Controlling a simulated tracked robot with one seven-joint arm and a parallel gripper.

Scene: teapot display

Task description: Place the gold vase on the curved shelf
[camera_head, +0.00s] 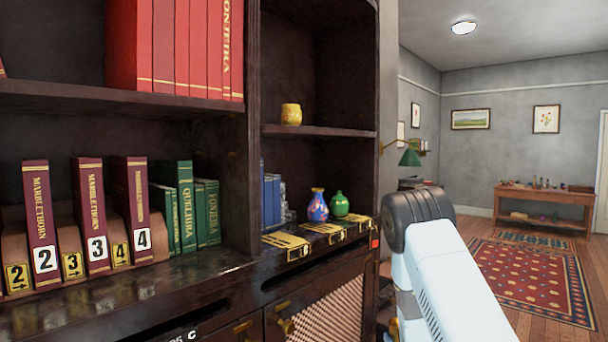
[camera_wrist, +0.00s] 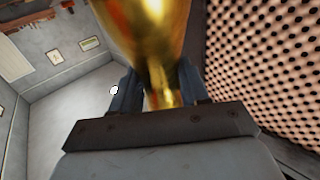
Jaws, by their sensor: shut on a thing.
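The shiny gold vase (camera_wrist: 155,35) fills the upper middle of the wrist view, its narrow lower part between the two dark fingers. My gripper (camera_wrist: 158,88) is shut on it. The dark wooden shelf unit has a right-hand section with an upper shelf (camera_head: 345,132) and a lower ledge (camera_head: 345,245). I cannot tell for certain which board is the curved shelf.
A yellow-gold pot (camera_head: 291,114) stands on the upper shelf. A blue patterned vase (camera_head: 318,207) and a green vase (camera_head: 340,205) stand on the lower ledge, behind gold numbered plates (camera_head: 288,242). A lattice panel (camera_head: 335,312) is below; it also shows at right in the wrist view (camera_wrist: 270,60).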

